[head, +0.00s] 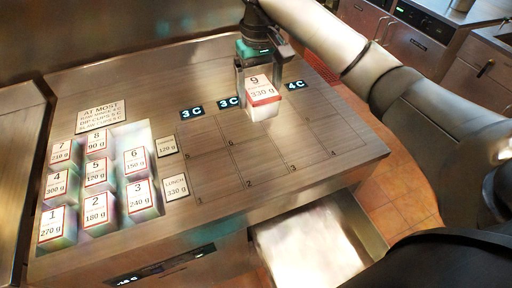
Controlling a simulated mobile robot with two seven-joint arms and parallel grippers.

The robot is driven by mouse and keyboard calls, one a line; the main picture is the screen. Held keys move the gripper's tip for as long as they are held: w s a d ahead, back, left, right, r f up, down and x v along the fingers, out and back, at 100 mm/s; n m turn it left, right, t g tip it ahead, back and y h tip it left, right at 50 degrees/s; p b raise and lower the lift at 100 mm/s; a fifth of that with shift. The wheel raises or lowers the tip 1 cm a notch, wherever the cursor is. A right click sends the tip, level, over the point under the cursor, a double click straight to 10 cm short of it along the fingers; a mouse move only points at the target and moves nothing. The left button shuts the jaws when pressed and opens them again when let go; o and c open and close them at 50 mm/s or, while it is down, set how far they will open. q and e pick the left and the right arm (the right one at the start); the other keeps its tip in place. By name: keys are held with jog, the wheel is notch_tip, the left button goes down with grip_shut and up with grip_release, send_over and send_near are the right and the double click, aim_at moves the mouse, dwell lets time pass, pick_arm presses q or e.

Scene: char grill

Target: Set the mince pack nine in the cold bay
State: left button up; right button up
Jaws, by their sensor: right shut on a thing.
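Pack nine (263,108), a pale block with a white, red-edged label reading 9 and 330 g, is in my right gripper (261,76). The gripper is shut on it from above, at the back of the marked grid. The pack hides part of the grid behind it; I cannot tell its exact height above the counter. No label reading cold bay is legible. My left gripper is out of view.
Several numbered packs (97,207) stand at the left, marked 1 to 8 with weights. Cards reading 120 g (167,147) and LUNCH 330 g (176,187) lie beside the grid. A sign (101,115) lies behind the packs. An open drawer (362,232) juts out at the front.

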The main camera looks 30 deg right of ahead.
jog(key=shift+f+b, duration=1.45)
jog(key=shift+f, duration=8.3)
jog(key=o, duration=1.5)
jog(key=shift+s+f, duration=0.1)
jog(key=shift+f, duration=0.05)
notch_tip(320, 180, up, 12)
jog(key=shift+r+p, duration=0.2)
jog(key=shift+p, duration=0.7)
